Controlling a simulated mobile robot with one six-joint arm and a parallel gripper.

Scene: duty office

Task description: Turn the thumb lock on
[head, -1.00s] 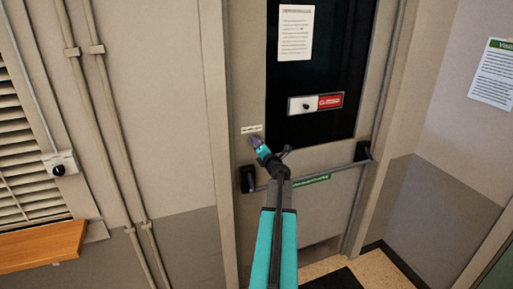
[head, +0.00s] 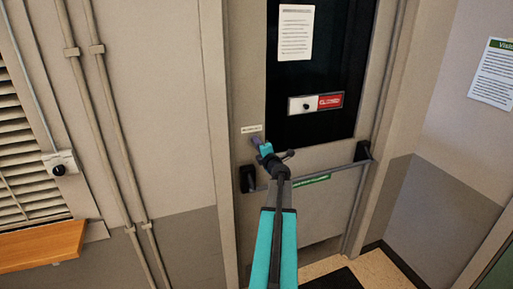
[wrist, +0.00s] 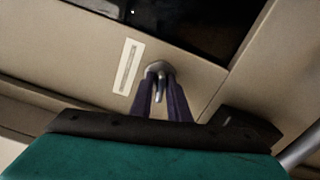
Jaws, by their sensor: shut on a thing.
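The thumb lock (wrist: 160,69) is a small metal round base with a thumb piece on the door, below a small white label strip (wrist: 128,66). My gripper (wrist: 163,90) has its two dark purple fingers at the lock, one on each side of the thumb piece, shut on it. In the head view my gripper (head: 257,142) reaches the left part of the door, just under the label (head: 252,129), and hides the lock there. The exact angle of the thumb piece is hard to tell.
A push bar (head: 330,174) with dark end mounts crosses the door below my gripper. A sliding sign plate (head: 316,103) with a red part sits on the dark window (head: 335,60). A wooden ledge (head: 40,244) and a black knob (head: 59,170) are at the left.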

